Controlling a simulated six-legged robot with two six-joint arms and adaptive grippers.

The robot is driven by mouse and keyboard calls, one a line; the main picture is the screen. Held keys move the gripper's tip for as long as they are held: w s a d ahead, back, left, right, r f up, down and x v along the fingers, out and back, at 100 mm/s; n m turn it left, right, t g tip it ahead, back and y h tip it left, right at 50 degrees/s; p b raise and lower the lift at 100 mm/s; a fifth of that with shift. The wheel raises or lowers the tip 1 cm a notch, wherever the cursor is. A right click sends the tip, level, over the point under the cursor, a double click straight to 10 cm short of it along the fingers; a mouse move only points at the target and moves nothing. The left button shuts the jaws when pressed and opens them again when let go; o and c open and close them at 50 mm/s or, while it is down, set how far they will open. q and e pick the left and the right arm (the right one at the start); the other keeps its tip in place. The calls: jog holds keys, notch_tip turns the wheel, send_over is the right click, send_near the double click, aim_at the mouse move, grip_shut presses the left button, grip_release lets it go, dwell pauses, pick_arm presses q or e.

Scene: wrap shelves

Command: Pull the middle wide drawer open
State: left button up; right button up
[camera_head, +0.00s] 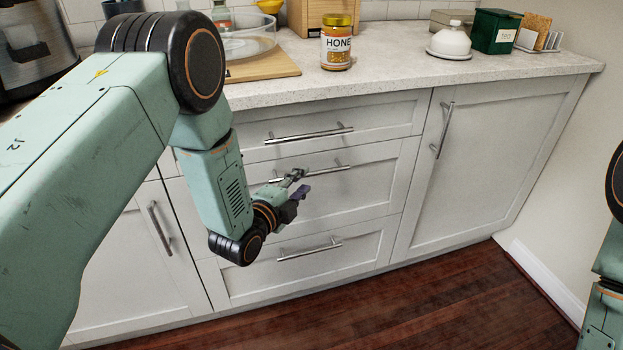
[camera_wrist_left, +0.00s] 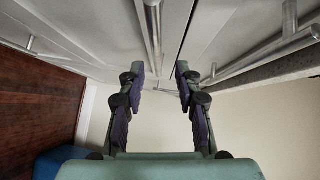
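The middle wide drawer (camera_head: 365,190) is a white panel between two other wide drawers, and its front looks flush and shut. Its silver bar handle (camera_head: 328,171) is partly hidden behind my left gripper (camera_head: 296,188). In the left wrist view the handle bar (camera_wrist_left: 153,35) runs between the lines of the two fingers. The left gripper (camera_wrist_left: 160,72) is open with a clear gap between its fingertips. It is close to the handle, but I cannot tell whether it touches it. My right gripper is not in view; only part of that arm shows at the right edge.
The top drawer handle (camera_head: 308,134) and bottom drawer handle (camera_head: 309,249) lie above and below. Cabinet doors (camera_head: 480,165) flank the drawers. The countertop (camera_head: 400,70) holds a honey jar (camera_head: 337,45) and other items. The wooden floor (camera_head: 400,310) in front is clear.

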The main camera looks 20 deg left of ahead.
aim_at(310, 175)
pick_arm(q)
jog(key=b+x, duration=0.1)
jog(key=x, duration=0.4)
jog(key=shift+w+f+b, duration=0.2)
jog(key=shift+w+b, duration=0.05)
jog(key=shift+b, duration=0.1)
jog(key=shift+w, duration=0.1)
jog(key=shift+d, duration=0.1)
jog(key=shift+c, duration=0.3)
grip_shut()
